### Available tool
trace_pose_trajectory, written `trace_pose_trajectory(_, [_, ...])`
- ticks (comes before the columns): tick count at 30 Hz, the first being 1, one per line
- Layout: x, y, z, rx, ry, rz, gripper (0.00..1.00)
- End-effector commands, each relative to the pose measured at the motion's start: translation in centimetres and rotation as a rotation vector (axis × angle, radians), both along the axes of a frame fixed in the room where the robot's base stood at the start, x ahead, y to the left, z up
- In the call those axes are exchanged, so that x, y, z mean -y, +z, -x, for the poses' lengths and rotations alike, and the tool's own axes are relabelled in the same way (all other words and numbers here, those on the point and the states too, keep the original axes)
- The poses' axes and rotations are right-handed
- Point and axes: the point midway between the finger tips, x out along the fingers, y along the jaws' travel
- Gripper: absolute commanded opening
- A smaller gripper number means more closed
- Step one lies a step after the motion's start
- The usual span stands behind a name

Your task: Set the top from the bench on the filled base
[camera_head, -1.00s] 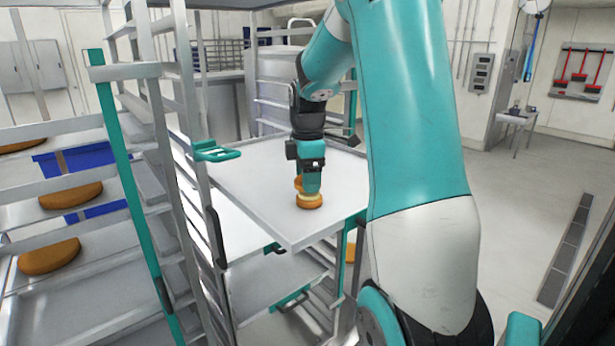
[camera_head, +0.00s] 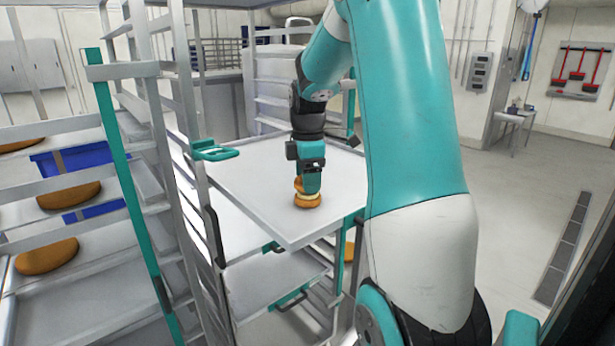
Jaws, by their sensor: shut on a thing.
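My gripper (camera_head: 309,191) points straight down over the bench (camera_head: 250,190), a grey metal top. It is shut on the top (camera_head: 298,184), a golden-brown round that is mostly hidden behind the gripper. The filled base (camera_head: 307,201) lies flat on the bench right below, brown with a pale cream filling on it. The top looks tilted and low over the base's left side. I cannot tell whether the two touch.
A rack (camera_head: 160,190) with shelves stands close on the left; large brown rounds (camera_head: 47,256) lie on its trays. A teal handle (camera_head: 217,150) sticks out by the bench's left edge. The bench around the base is bare. Open floor (camera_head: 510,220) lies to the right.

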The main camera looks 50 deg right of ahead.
Motion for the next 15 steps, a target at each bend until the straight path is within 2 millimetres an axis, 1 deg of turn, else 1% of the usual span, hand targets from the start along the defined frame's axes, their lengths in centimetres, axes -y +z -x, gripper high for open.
trace_pose_trajectory(15, [-0.01,-0.68,0.01,0.0,0.0,0.0,0.54])
